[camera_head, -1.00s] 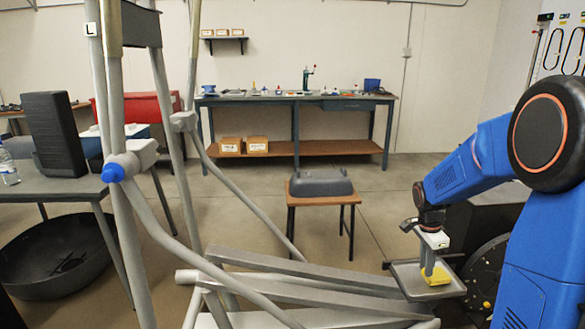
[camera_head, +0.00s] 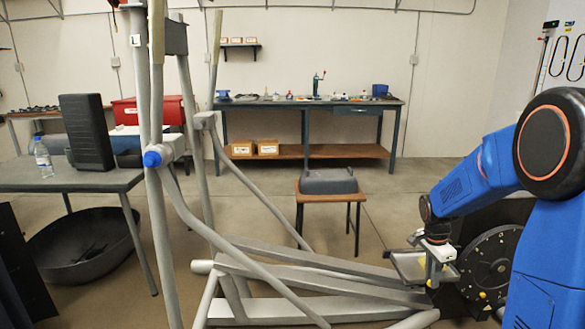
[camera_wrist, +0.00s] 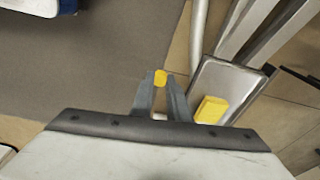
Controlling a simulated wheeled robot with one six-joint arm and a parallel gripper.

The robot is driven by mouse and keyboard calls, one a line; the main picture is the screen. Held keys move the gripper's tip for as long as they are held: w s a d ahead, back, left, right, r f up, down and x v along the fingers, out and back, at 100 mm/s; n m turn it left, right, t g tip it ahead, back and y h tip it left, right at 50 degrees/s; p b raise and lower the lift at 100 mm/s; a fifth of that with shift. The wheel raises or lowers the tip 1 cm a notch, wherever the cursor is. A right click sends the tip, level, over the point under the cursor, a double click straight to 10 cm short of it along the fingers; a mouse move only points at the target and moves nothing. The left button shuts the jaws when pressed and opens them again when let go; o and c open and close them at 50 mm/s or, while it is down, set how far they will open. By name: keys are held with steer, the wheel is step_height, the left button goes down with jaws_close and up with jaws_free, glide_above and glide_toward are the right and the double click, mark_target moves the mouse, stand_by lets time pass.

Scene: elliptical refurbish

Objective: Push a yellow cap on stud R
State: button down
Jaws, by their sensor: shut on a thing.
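My gripper (camera_wrist: 160,84) is shut on a small yellow cap (camera_wrist: 160,77), held between its fingertips in the wrist view. In the head view my gripper (camera_head: 432,279) is at the lower right, pointing down beside the grey metal tray (camera_head: 408,264). A blue cap (camera_head: 152,159) sits on a joint of the grey tube frame (camera_head: 158,230), below an L label. I cannot make out stud R.
The frame's long rails (camera_head: 320,285) lie low across the middle. A dark disc (camera_head: 490,265) stands at the right. A stool (camera_head: 328,190) with a grey part is behind the rails. A table (camera_head: 60,178) with a bottle (camera_head: 43,157) is at left; a workbench (camera_head: 300,103) is at the back.

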steer(key=w+a+f+n, duration=0.3)
steer(key=a+f+n, duration=0.2)
steer(key=f, duration=0.5)
steer(key=w+a+f+n+t+y, duration=0.1)
steer(key=w+a+f+n, duration=0.2)
steer(key=f, duration=0.7)
steer(key=w+a+f+n, duration=0.3)
steer(key=a+f+n, duration=0.4)
steer(key=f, duration=0.3)
steer(key=shift+w+n+t+y, duration=0.15)
steer(key=shift+n+t+y, duration=0.2)
steer(key=shift+n, duration=0.45)
steer(key=shift+d, duration=0.15)
